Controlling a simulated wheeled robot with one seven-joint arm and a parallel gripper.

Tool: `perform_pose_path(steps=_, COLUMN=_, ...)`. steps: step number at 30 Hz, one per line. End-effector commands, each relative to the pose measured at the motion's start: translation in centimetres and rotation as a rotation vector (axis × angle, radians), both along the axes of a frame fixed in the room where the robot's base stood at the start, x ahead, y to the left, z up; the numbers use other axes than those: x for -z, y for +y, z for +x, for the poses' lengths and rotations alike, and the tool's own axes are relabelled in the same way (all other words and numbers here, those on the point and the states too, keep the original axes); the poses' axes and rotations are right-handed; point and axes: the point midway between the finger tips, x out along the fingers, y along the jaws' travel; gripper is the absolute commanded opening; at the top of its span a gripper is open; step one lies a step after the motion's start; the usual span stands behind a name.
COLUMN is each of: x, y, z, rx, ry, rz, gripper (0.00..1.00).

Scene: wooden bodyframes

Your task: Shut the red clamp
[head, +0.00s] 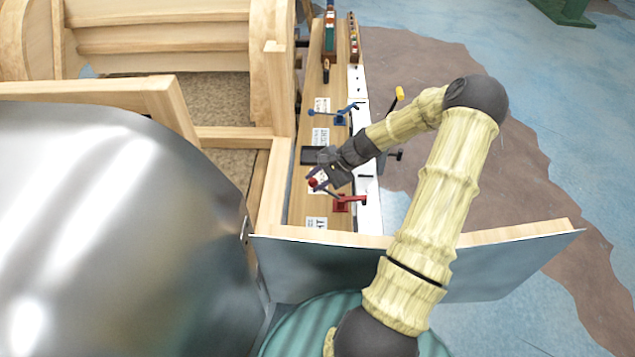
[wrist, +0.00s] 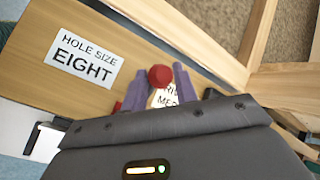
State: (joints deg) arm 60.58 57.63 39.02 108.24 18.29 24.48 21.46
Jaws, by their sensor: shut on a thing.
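The red clamp (head: 343,203) stands on the wooden bench top near its front end, with its base in view below my gripper. My gripper (head: 318,180) is over the bench and is shut on the clamp's red ball-ended handle. In the wrist view, the red ball (wrist: 160,77) sits between the two purple fingers, and my gripper (wrist: 158,82) hides most of the clamp below it. The angle of the clamp's arm is hard to tell.
A blue clamp (head: 335,115) stands farther back on the bench. A dark flat panel (head: 312,155) lies between the clamps. A "HOLE SIZE EIGHT" label (wrist: 80,58) is on the wood. A large metal sheet (head: 130,220) fills the left, and wooden frames (head: 230,137) border the bench.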

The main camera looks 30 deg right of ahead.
Motion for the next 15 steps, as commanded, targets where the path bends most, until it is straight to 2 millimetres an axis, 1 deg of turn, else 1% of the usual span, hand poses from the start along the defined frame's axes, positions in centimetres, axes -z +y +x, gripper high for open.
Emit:
perform_pose_path(steps=1, x=-0.39, y=-0.83, z=0.26, rx=0.013, ry=-0.019, rz=0.004, gripper=0.00)
perform_pose_path(steps=7, x=-0.82, y=-1.02, z=0.05, rx=0.000, ry=-0.013, rz=-0.006, gripper=0.00)
perform_pose_path(steps=15, x=-0.77, y=-1.28, z=-0.18, rx=-0.001, ry=-0.010, rz=-0.008, gripper=0.00)
